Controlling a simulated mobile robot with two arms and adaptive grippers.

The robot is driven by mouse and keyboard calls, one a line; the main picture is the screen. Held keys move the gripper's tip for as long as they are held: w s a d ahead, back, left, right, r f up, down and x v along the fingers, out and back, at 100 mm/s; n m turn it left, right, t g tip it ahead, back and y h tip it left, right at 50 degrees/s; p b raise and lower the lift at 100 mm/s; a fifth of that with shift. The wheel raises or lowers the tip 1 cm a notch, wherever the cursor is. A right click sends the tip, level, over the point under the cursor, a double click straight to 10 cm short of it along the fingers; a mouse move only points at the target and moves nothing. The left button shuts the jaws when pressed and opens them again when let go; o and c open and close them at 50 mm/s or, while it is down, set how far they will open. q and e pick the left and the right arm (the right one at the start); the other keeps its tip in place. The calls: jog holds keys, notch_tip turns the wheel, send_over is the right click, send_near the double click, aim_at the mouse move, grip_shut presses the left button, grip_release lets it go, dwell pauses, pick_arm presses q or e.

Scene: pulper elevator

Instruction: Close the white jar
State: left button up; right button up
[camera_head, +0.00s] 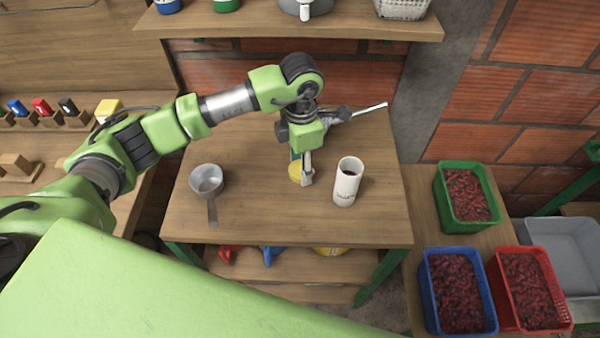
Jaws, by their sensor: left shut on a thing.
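The white jar (346,186) stands upright on the wooden table (265,225), right of the middle. Its top is open and dark contents show inside. My left gripper (307,178) is just left of the jar, pointing down and apart from it. It is shut on a yellow round thing (294,171), which looks like a lid; the gripper hides part of it. I cannot tell whether this thing touches the table. My right gripper is not in view.
A metal pan with a handle (207,181) is on the table's left side. Green (466,198), blue (458,290) and red (530,288) crates of dark red fruit stand at right. A shelf (290,28) overhangs the back. The table's front is clear.

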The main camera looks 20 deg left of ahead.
pick_arm(q)
jog(key=s+d+r+b, duration=0.3)
jog(key=s+d+r, duration=0.4)
jog(key=s+r, duration=0.2)
jog(key=s, duration=0.2)
jog(key=shift+s, duration=0.3)
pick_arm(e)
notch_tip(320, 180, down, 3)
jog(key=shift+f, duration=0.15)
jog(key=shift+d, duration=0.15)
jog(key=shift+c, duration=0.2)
